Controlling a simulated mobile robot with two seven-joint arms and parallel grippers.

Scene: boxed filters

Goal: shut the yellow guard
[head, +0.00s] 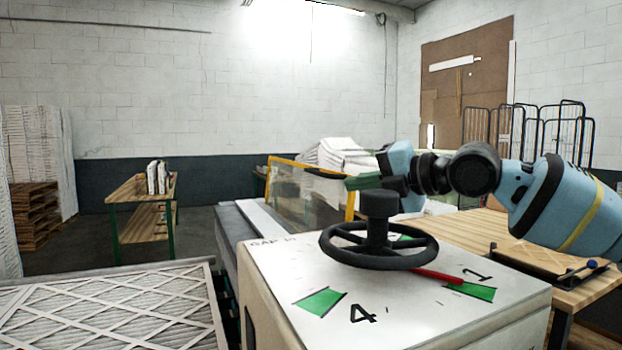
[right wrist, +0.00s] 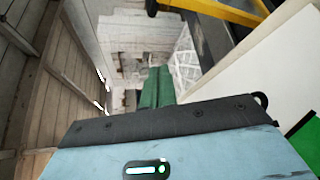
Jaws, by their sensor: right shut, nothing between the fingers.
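The yellow guard (head: 310,168) is a yellow frame with a clear panel, standing raised on the machine behind the white cabinet with the handwheel. In the right wrist view a yellow bar (right wrist: 236,13), likely part of it, crosses the top. My right gripper (head: 352,183) has green fingers, shut and empty, beside the upper right corner of the guard. In the head view the fingers overlap that corner; I cannot tell whether they touch it. The fingers (right wrist: 156,80) also show together in the right wrist view. My left gripper is out of view.
A black handwheel (head: 345,252) stands on the white cabinet top (head: 275,265), close below my right gripper. A wooden table (head: 465,233) is at the right. A pleated filter (head: 110,315) lies at the front left. A small bench (head: 125,190) stands farther back.

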